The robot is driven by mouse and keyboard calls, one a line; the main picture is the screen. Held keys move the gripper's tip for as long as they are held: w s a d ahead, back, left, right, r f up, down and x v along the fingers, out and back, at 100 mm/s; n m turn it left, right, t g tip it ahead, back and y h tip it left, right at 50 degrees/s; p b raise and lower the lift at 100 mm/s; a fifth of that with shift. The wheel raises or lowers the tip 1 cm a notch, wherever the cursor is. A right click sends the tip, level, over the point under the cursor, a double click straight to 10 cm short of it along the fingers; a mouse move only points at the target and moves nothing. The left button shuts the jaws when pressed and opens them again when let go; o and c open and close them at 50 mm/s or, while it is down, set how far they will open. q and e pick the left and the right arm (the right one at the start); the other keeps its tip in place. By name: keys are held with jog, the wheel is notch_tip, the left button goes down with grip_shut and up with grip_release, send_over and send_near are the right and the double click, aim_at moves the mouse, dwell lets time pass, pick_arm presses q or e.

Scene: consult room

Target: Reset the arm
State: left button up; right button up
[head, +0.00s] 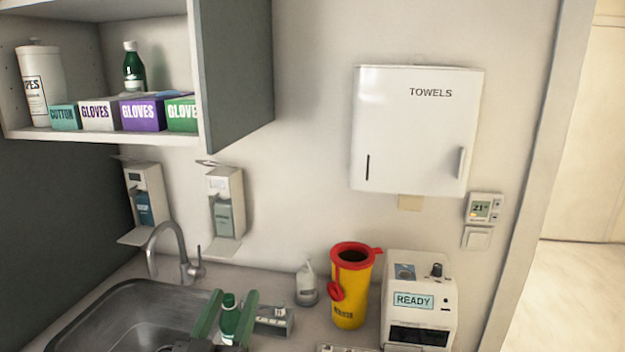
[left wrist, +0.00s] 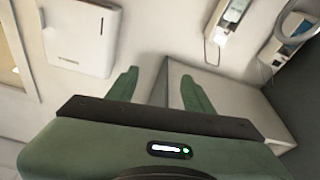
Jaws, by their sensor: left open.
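My left gripper (head: 228,300) shows at the bottom of the head view, low near the sink's right edge. Its two green fingers stand apart, with a green bottle (head: 230,316) with a green cap seen between them. In the left wrist view the same gripper (left wrist: 158,85) is open, with no bottle between its fingers; the wall and a pale cabinet (left wrist: 225,103) show beyond them. The head view alone leaves the bottle's depth unclear. My right gripper is in neither view.
A steel sink (head: 100,310) with a tap (head: 180,250) is at left. A yellow sharps bin (head: 350,300), a READY device (head: 420,285) and a pump bottle (head: 307,285) stand on the counter. An open cabinet (head: 235,75) hangs above; a towel dispenser (head: 415,140) is on the wall.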

pick_arm(q)
jog(key=s+a+f+n+g+y, duration=0.1)
jog(key=s+a+f+g+y, duration=0.15)
jog(key=f, duration=0.35)
jog(key=s+a+f+n+g+y, duration=0.1)
jog(key=a+f+g, duration=0.2)
jog(key=f, duration=0.3)
jog(key=s+a+f+m+g, duration=0.1)
jog(key=s+f+m+g, duration=0.1)
jog(key=s+f+g, duration=0.65)
jog(key=s+a+f+m+g, duration=0.1)
jog(key=s+f+m+g, duration=0.15)
jog(key=s+f, duration=1)
jog(key=s+f+g+b, duration=0.1)
jog(key=s+f+b, duration=0.15)
jog(key=f, duration=1.25)
jog(key=s+f+g+b, duration=0.1)
jog(key=s+f+b, duration=0.15)
jog(key=f, duration=1.35)
jog(key=s+a+f+b, duration=0.1)
jog(key=s+f+b, duration=0.1)
jog(key=s+f, duration=0.6)
jog(key=s+a+f+g+b, duration=0.1)
jog(key=s+f+b, duration=0.2)
jog(key=s+f, duration=0.4)
notch_tip(320, 180, down, 4)
jog(key=shift+s+a+r, duration=0.2)
jog(key=shift+s+a, duration=0.05)
jog(key=shift+s, duration=0.15)
